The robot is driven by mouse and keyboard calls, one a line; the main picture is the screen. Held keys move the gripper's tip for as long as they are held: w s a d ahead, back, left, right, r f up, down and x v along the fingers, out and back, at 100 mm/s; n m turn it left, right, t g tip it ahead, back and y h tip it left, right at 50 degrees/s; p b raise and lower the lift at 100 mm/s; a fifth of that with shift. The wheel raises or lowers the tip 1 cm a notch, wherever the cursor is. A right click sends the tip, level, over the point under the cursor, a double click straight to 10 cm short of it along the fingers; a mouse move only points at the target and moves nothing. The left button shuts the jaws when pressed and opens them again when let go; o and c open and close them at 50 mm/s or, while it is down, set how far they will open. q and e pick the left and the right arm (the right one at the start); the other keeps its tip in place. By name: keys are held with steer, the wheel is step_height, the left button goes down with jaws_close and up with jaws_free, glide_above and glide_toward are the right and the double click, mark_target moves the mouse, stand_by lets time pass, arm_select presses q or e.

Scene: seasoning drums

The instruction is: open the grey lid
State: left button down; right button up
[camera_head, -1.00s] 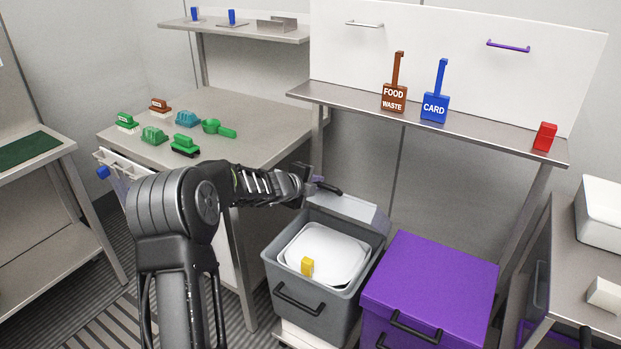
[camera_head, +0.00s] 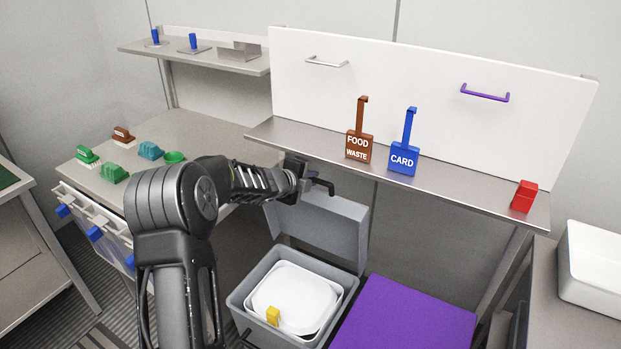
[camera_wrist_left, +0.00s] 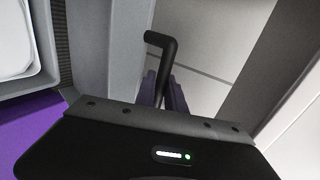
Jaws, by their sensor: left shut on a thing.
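The grey lid (camera_head: 338,228) stands raised, close to upright, at the back edge of the grey bin (camera_head: 240,297). The bin's mouth is open. My left gripper (camera_head: 312,184) is at the lid's top, shut on its black handle (camera_head: 325,187). In the left wrist view the black handle (camera_wrist_left: 158,45) rises from between the dark fingers (camera_wrist_left: 165,92). The arm hides part of the lid's left side. My right gripper is not in view.
White containers (camera_head: 290,293) and a yellow block (camera_head: 273,316) are in the bin. A purple bin (camera_head: 410,315) stands to its right. The shelf (camera_head: 440,185) with food waste (camera_head: 358,143) and card (camera_head: 403,157) tools is behind. A table (camera_head: 195,128) with several brushes is at left.

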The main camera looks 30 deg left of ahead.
arm_select(q)
steer(key=c, duration=1.7)
jaws_free()
steer(key=v, duration=0.7)
steer(key=shift+s+r+b, duration=0.15)
steer(key=shift+s+b, duration=0.15)
steer(key=shift+s, duration=0.05)
